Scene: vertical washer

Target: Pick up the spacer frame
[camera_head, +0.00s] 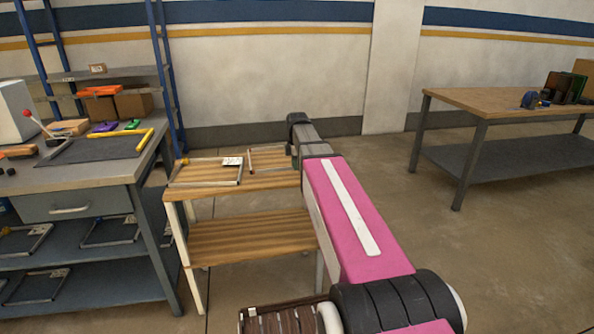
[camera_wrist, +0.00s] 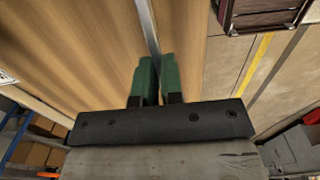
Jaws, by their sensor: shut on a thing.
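A thin metal spacer frame (camera_head: 267,148) is at the right end of the small wooden table's top, partly hidden behind my arm. One of its bars (camera_wrist: 148,28) runs between the green fingers of my gripper (camera_wrist: 158,68) in the wrist view. My gripper is shut on this bar. I cannot tell whether the frame is lifted off the wood. In the head view the fingers are mostly hidden by my arm. A second frame (camera_head: 207,185) with a white label lies on the table to the left.
The small wooden table (camera_head: 245,237) has a lower shelf. A grey workbench (camera_head: 60,180) with tools and more frames below stands close on the left. Another table (camera_head: 505,100) stands at the right. The floor between is clear.

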